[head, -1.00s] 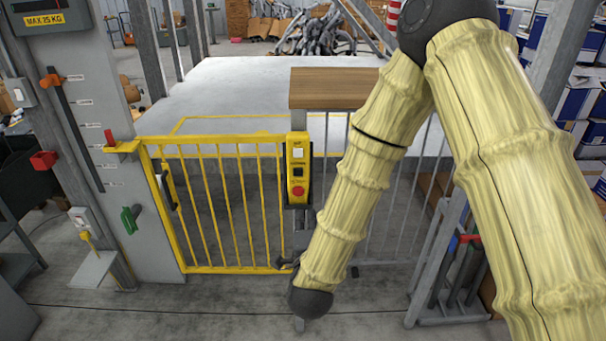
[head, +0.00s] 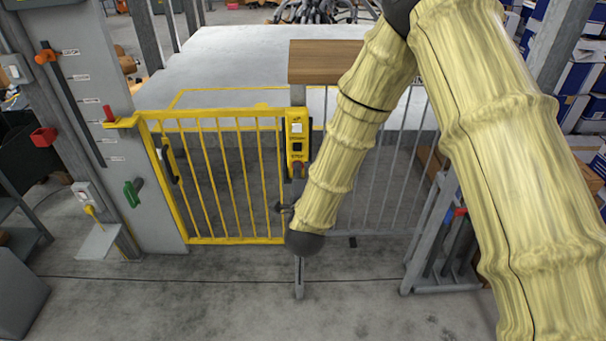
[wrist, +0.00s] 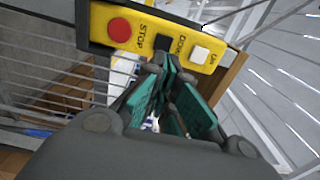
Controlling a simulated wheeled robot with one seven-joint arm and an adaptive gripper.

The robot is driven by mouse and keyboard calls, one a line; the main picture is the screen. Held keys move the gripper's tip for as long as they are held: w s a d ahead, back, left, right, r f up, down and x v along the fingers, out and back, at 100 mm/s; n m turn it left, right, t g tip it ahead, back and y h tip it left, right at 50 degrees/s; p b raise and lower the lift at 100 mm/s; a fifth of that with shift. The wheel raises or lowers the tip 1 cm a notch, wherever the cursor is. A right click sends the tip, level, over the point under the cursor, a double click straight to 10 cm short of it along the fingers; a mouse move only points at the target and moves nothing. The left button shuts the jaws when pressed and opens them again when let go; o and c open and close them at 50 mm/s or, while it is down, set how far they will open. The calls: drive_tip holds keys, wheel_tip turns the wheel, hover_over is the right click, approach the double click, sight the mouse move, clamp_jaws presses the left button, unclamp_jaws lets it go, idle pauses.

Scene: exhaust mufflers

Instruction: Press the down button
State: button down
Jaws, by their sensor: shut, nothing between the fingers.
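The yellow control box (head: 297,143) is on a post at the right end of the yellow gate. In the wrist view, the box (wrist: 99,19) fills the top and bears a red STOP button (wrist: 120,30), a black DOWN button (wrist: 162,43) and a white UP button (wrist: 200,54). My gripper (wrist: 166,66) is shut and empty, with teal pads showing. Its fingertips overlap the box's edge in the picture, right by the DOWN button and partly in front of it. I cannot tell whether they touch it. In the head view my arm mostly hides the gripper.
A yellow barred gate (head: 215,180) closes off the platform (head: 235,75) behind. A brown wooden board (head: 325,62) is above the box. A grey panel (head: 90,130) with levers stands at the left. Grey railing bars are at the right, and the floor in front is clear.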

sight(302, 147)
drive_tip(key=w+p, duration=0.2)
drive_tip(key=w, duration=0.3)
drive_tip(key=shift+w+r, duration=0.15)
drive_tip(key=shift+w, duration=0.1)
drive_tip(key=shift+w+p, duration=0.55)
drive_tip(key=shift+w, duration=0.45)
drive_tip(key=shift+f, duration=0.2)
